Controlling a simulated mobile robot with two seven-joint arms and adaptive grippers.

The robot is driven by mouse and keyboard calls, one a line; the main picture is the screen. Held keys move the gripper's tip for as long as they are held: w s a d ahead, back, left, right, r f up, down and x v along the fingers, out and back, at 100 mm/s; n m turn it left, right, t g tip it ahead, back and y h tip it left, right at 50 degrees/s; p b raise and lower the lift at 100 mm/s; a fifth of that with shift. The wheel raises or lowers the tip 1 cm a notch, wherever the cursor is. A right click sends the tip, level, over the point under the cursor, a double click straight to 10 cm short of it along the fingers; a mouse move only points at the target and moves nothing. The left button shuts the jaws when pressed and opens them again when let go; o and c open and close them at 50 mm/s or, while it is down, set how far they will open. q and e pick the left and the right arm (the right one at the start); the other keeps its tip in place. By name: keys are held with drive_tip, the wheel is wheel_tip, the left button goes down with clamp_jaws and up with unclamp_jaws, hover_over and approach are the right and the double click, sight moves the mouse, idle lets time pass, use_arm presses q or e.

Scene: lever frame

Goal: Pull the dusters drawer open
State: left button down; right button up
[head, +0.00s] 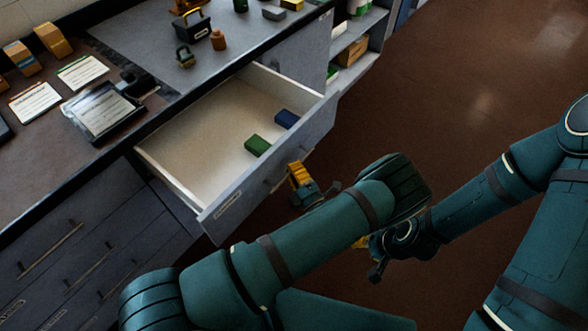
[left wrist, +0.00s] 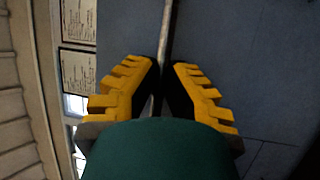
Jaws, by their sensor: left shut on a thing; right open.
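A grey drawer (head: 190,148) stands pulled well out of the counter in the head view, its pale inside showing. A green block (head: 257,145) and a dark blue block (head: 287,119) lie in it. A label (head: 228,205) on its front is too small to read. My left gripper (head: 297,172) is at the drawer front, shut on the bar handle; in the left wrist view the handle (left wrist: 166,45) runs between its yellow fingers (left wrist: 163,88). My right gripper (head: 368,248) is open, apart from the drawer, partly hidden behind my left arm.
The counter top carries cards (head: 36,103), a dark basket (head: 195,31), a small padlock-like thing (head: 185,57) and a brown jar (head: 218,40). More closed drawers (head: 55,250) are at the lower left. An open shelf (head: 352,48) is beyond. The brown floor (head: 460,90) at right is clear.

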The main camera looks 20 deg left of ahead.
use_arm(q)
drive_tip(key=shift+w+r, duration=0.1)
drive_tip(key=c, duration=1)
unclamp_jaws()
